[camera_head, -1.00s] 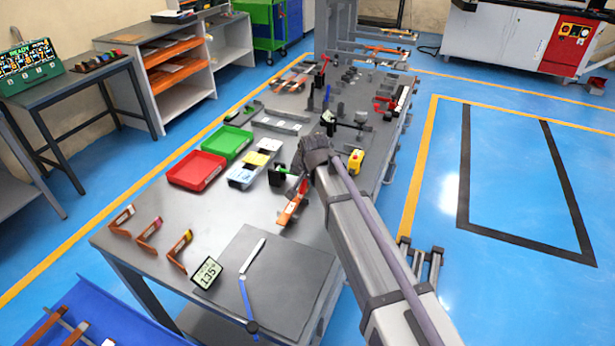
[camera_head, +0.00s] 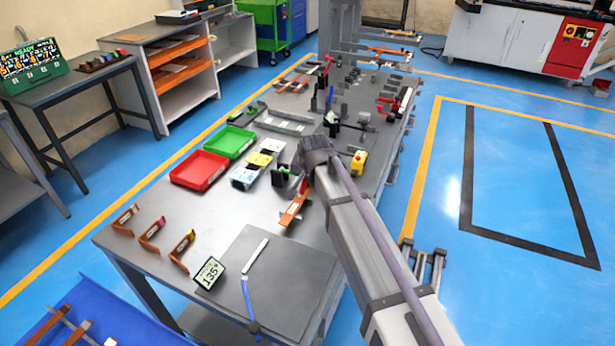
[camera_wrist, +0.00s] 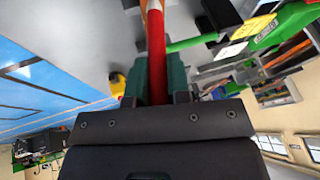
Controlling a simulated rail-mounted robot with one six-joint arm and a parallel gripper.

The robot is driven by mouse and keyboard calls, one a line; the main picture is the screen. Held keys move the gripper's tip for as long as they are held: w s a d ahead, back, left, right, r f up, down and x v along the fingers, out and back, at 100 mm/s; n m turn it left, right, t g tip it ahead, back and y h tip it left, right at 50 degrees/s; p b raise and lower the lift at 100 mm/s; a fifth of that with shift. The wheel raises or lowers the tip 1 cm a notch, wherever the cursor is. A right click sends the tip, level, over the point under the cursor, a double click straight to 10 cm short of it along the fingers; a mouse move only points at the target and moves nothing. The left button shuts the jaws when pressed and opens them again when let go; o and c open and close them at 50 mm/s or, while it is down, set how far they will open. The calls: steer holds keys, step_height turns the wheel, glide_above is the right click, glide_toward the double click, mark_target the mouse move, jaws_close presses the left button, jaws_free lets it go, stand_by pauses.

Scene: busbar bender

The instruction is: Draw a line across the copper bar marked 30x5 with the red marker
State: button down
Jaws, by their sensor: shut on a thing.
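My gripper (camera_wrist: 158,78) is shut on the red marker (camera_wrist: 157,45), which runs between its green fingers toward the top of the wrist view. In the head view the red marker (camera_head: 303,186) shows just below my wrist, at the far end of an orange-brown copper bar (camera_head: 293,210) on the bench. The bar's end (camera_wrist: 151,5) also shows beyond the marker in the wrist view. I cannot read the 30x5 marking, nor tell whether the tip touches the bar. No drawn line can be made out. My arm hides the fingers in the head view.
A black holder with a green marker (camera_head: 281,177) stands close left of my gripper. Red (camera_head: 198,170) and green (camera_head: 229,142) trays lie further left. Several bent copper pieces (camera_head: 151,232) and an angle display (camera_head: 209,273) are nearer. A yellow item (camera_head: 358,161) is right of my wrist.

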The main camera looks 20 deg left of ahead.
steer(key=shift+a, duration=0.75)
stand_by(0.9)
step_height(320, 180, up, 7)
steer(key=p, duration=0.7)
stand_by(0.6)
